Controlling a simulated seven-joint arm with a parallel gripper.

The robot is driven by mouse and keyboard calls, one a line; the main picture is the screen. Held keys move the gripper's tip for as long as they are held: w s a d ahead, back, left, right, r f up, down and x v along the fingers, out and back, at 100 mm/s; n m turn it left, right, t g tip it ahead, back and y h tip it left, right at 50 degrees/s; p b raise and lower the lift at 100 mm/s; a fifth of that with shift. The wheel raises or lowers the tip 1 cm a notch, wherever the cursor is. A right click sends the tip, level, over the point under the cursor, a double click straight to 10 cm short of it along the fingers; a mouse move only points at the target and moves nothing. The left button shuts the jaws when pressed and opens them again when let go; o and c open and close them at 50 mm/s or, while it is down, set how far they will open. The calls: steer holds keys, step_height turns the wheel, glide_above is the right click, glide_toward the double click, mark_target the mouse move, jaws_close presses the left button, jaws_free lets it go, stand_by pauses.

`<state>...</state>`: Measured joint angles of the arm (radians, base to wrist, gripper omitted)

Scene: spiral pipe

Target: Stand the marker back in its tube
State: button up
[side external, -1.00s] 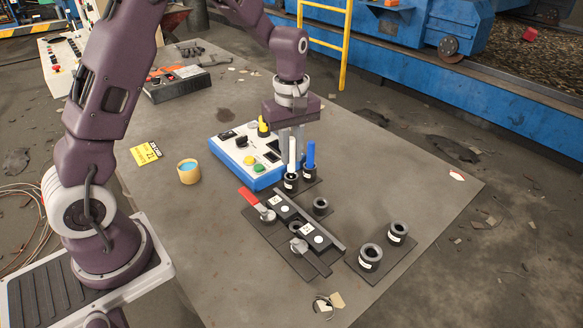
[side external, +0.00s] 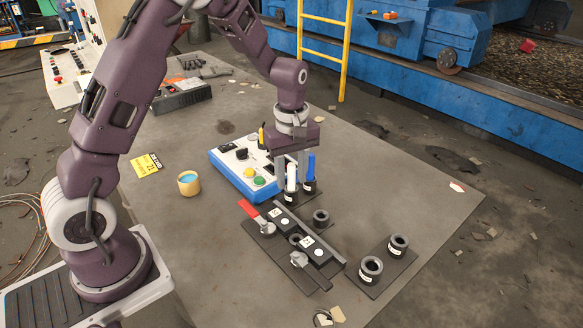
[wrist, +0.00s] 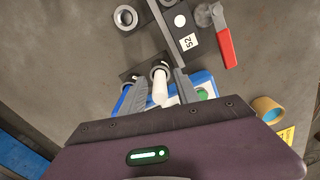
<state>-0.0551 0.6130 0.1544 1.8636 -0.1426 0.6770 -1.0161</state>
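A white marker (side external: 291,176) stands upright with its lower end in a dark tube (side external: 290,196); both also show in the wrist view, the marker (wrist: 160,88) and the tube rim (wrist: 160,67). My gripper (side external: 290,178) points down over it, one finger on each side. In the wrist view, my gripper (wrist: 160,76) shows gaps between both fingers and the marker, so it looks open around it. A blue marker (side external: 311,167) stands in the adjacent tube (side external: 310,187), close to the right finger.
A blue-and-white control box (side external: 240,172) lies just behind and left. An empty black tube (side external: 320,217) and a fixture with a red handle (side external: 249,209) are in front. Two tubes on a plate (side external: 371,268) stand front right. A yellow cup (side external: 188,183) is left.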

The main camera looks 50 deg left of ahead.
step_height(320, 180, up, 12)
steer(key=s+d+r+m+t, duration=0.2)
steer(key=s+d+r+m, duration=0.15)
steer(key=s+r, duration=0.35)
steer(key=s+d+m+t, duration=0.3)
steer(key=s+m, duration=0.8)
steer(key=s, duration=0.7)
steer(key=shift+t, duration=0.3)
steer(key=shift+o, duration=0.2)
steer(key=shift+w, duration=0.15)
